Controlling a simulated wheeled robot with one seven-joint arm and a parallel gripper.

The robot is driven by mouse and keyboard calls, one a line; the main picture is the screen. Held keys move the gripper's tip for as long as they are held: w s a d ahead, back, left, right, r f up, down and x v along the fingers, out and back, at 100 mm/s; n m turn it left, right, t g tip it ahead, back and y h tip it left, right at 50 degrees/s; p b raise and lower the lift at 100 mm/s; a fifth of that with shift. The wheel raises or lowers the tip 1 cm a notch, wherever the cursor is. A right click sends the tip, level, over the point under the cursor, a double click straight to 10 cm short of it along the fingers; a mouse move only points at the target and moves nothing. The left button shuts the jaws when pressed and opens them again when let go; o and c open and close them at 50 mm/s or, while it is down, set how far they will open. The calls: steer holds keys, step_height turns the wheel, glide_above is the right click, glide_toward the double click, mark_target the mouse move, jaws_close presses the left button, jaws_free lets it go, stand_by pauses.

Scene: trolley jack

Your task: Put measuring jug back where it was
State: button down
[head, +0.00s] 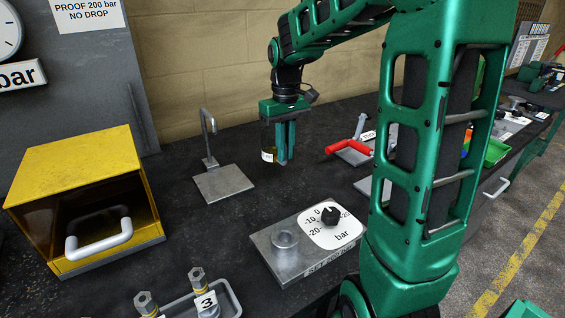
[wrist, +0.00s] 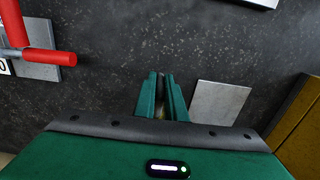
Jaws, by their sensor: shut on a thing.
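The measuring jug (head: 268,140) is a small clear vessel with yellowish-brown contents and a white label. It is upright at the left side of my gripper's fingers in the head view. My gripper (head: 283,158) points down and is shut on it; the fingers hide part of it. In the wrist view my gripper's fingers (wrist: 161,82) are close together, with only a sliver of something pale between them. The jug seems to hang above the dark bench, but its clearance cannot be told.
A grey plate with a bent spout (head: 222,182) lies left of the jug. A yellow open-fronted box (head: 75,165) stands farther left. A gauge block with dial (head: 331,216) sits in front. A red-handled valve (head: 348,147) is at right. Bare bench lies between them.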

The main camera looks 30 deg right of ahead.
steer(key=shift+f, duration=2)
steer(key=c, duration=1.8)
jaws_free()
steer(key=shift+f, duration=0.1)
step_height(320, 180, up, 12)
steer(key=shift+r, duration=0.15)
